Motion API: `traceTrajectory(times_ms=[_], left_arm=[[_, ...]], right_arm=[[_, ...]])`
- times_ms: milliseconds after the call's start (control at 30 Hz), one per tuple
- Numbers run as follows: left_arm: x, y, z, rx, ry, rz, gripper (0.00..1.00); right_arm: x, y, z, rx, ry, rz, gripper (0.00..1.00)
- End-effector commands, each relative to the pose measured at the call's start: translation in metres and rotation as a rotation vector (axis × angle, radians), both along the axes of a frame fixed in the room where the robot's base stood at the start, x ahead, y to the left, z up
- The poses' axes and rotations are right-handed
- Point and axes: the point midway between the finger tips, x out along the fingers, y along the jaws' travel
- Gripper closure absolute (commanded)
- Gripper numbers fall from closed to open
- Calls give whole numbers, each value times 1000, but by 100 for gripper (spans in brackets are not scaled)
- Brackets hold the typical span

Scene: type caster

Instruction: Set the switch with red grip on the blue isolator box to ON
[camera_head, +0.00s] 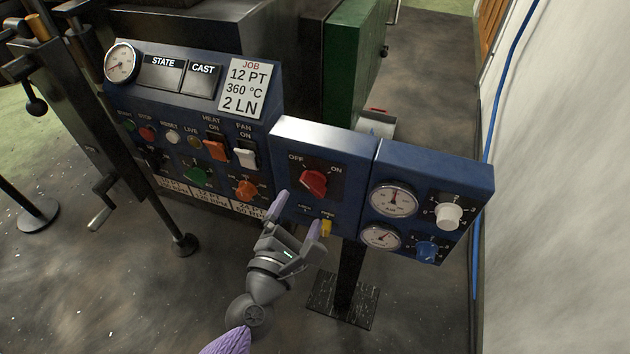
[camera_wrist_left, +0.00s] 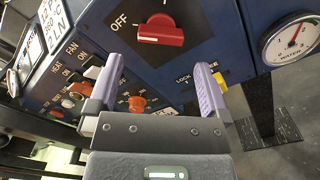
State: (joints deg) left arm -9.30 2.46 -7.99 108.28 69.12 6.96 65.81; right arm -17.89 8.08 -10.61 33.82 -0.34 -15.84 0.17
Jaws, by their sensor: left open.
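The blue isolator box (camera_head: 330,155) stands in the middle of the head view, with OFF and ON labels on a black plate. Its switch with red grip (camera_head: 313,183) sits between the labels; its exact setting is hard to tell. In the left wrist view the red grip (camera_wrist_left: 161,31) lies above and ahead of the fingers, near the OFF label. My left gripper (camera_head: 297,213) is open and empty, in front of the lower part of the box, below the red grip and apart from it. My right gripper is not in view.
A yellow tab (camera_head: 326,228) sits below the switch, close to the left gripper's right finger. An orange knob (camera_head: 246,190) and several buttons are on the panel at left. Gauges (camera_head: 393,201), a white knob (camera_head: 448,216) and a blue knob (camera_head: 426,250) are at right.

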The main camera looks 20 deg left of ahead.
Motion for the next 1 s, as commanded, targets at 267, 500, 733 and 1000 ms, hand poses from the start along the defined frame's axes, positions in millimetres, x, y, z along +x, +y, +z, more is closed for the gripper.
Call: traceTrajectory(times_ms=[267,500,733,1000], left_arm=[[52,-2,0,3,0,0,0],[63,-3,-1,5,3,-2,0],[62,-2,-1,5,3,-1,17],[62,-2,-1,5,3,-2,74]], right_arm=[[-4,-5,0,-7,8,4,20],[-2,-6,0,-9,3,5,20],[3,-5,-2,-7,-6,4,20],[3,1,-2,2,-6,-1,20]])
